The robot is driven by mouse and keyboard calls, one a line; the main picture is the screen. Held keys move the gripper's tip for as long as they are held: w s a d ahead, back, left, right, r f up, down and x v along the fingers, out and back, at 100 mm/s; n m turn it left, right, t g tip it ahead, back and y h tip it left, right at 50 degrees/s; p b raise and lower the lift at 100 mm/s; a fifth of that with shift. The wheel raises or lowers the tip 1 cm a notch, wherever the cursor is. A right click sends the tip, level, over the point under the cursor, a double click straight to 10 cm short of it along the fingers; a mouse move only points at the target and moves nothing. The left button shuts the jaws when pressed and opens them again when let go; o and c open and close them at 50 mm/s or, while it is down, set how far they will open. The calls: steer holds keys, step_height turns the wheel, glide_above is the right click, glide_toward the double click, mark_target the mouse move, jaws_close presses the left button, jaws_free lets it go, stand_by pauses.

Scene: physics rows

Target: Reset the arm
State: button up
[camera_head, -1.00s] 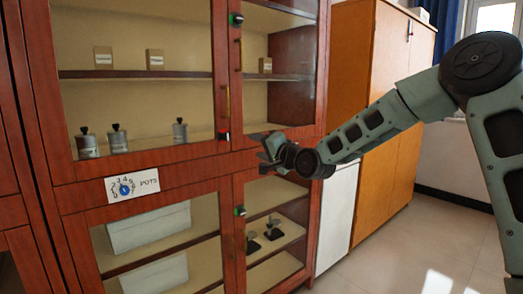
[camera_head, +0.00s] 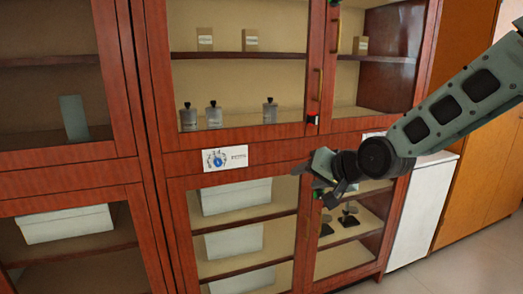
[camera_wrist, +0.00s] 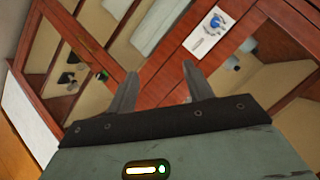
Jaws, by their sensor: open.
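My gripper (camera_head: 318,172) is at the right of centre in the head view, in front of the wooden cabinet (camera_head: 240,151) at the height of the rail between its upper and lower doors. In the wrist view my gripper's two fingers (camera_wrist: 160,92) stand apart with nothing between them. The cabinet front shows beyond them. I cannot tell from these frames whether a finger touches the cabinet.
Glass doors show several grey bottles (camera_head: 213,115), small boxes (camera_head: 205,39) and white boxes (camera_head: 237,197) on shelves. A white sign (camera_head: 225,158) with a blue mark is on the rail. A white low unit (camera_head: 420,212) and an orange cupboard (camera_head: 470,180) stand right. Floor shows at lower right.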

steer(key=s+d+n+g+h+p, duration=0.1)
steer(key=s+n+g, duration=0.4)
steer(key=s, duration=1.2)
steer(key=s+n+g+h+p, duration=0.4)
steer(key=s, duration=1.4)
steer(key=shift+d+n+g+h, duration=0.35)
steer(key=shift+n+g+h, duration=0.05)
steer(key=shift+s+r, duration=0.1)
